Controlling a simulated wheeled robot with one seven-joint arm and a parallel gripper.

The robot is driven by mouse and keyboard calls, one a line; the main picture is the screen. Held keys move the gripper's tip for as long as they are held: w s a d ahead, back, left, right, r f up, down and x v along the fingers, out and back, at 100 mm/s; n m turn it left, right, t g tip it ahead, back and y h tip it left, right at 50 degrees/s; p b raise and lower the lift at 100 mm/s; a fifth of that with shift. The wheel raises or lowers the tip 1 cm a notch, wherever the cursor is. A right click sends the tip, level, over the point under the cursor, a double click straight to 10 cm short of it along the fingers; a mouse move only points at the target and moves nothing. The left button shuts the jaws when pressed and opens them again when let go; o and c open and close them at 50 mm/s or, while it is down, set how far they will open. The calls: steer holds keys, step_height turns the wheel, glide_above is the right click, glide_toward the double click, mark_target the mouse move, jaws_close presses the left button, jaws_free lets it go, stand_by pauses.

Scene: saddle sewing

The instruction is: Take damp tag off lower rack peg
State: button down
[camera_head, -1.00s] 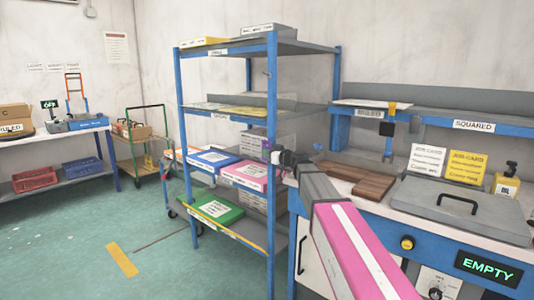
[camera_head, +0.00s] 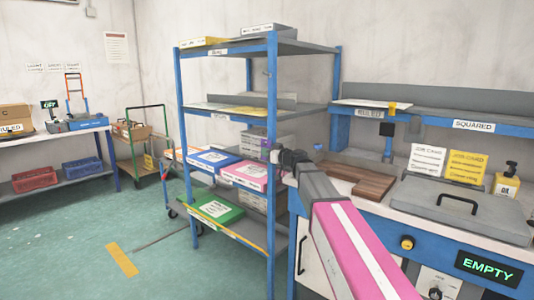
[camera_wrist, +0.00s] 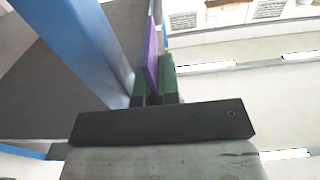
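A thin purple tag (camera_wrist: 151,60) stands edge-on between the two dark green fingers of my gripper (camera_wrist: 154,85) in the wrist view. The fingers are close together, with the tag filling the narrow gap between them. In the head view my gripper (camera_head: 272,153) is at the front right blue post of the rack (camera_head: 272,215), at the height of the shelf with the boxes. A small bit of the purple tag (camera_head: 266,144) shows there. The peg is hidden, so I cannot tell whether the tag still touches it. No writing on the tag is readable.
The blue rack post (camera_wrist: 85,40) runs close to the left of my fingers in the wrist view. Blue and pink boxes (camera_head: 245,175) lie on the rack shelf. The workbench (camera_head: 440,225) with a wooden board (camera_head: 365,184) is to the right. Green floor (camera_head: 80,215) is open at left.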

steer(key=shift+s+a+r, duration=0.15)
steer(key=shift+s+a, duration=0.1)
steer(key=shift+s+a, duration=0.1)
steer(key=shift+s, duration=0.05)
steer(key=shift+s+a+r, duration=0.15)
steer(key=shift+s+a, duration=0.3)
steer(key=shift+s, duration=0.15)
steer(key=shift+s+a, duration=0.1)
stand_by(0.4)
steer(key=s+a, duration=0.1)
steer(key=s, duration=0.1)
steer(key=s+a, duration=0.2)
steer(key=shift+s+a+r, duration=0.15)
steer(key=shift+s+a, duration=0.15)
steer(key=shift+s, duration=0.05)
stand_by(0.8)
steer(key=shift+s+d, duration=0.1)
